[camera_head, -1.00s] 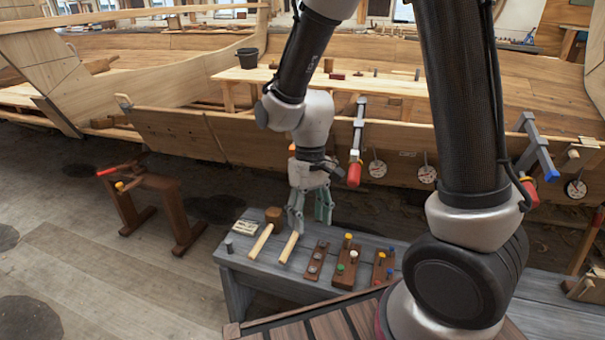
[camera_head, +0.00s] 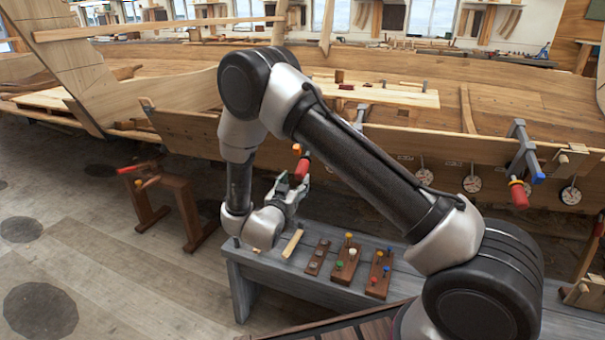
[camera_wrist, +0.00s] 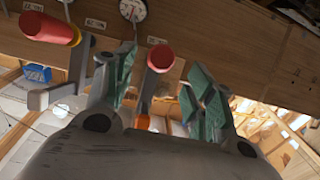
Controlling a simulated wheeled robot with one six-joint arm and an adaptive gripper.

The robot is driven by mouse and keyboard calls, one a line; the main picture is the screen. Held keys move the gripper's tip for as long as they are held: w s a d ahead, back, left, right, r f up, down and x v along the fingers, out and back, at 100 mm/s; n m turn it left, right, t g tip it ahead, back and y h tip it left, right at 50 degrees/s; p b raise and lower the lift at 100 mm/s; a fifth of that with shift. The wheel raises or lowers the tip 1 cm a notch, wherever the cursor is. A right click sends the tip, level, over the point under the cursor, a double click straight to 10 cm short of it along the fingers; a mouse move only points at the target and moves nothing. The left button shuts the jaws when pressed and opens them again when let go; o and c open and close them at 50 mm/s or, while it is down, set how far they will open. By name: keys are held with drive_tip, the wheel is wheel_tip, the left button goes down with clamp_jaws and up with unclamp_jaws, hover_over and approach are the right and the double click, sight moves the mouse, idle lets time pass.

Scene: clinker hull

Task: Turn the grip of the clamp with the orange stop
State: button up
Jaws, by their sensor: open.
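The clamp with the orange stop (camera_head: 297,149) is at the hull plank, its red grip (camera_head: 302,168) just above my gripper (camera_head: 291,187). The rest of this clamp is largely hidden by my arm in the head view. In the wrist view, the red grip (camera_wrist: 160,58) is between the two open green-padded fingers of my gripper (camera_wrist: 168,80), with gaps on both sides. The orange stop (camera_wrist: 142,122) shows below it. Another clamp has a blue stop (camera_head: 538,178) and a red grip (camera_head: 518,195); its red grip (camera_wrist: 48,28) also shows in the wrist view.
Round dials (camera_head: 472,184) hang along the hull plank. A wooden sawhorse (camera_head: 178,190) stands at the left, with open floor around it.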

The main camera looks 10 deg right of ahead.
sight(302, 171)
drive_tip(key=x, duration=0.7)
drive_tip(key=shift+w+d, duration=0.1)
drive_tip(key=shift+w, duration=0.2)
drive_tip(key=shift+c, duration=0.3)
drive_tip(key=c, duration=1)
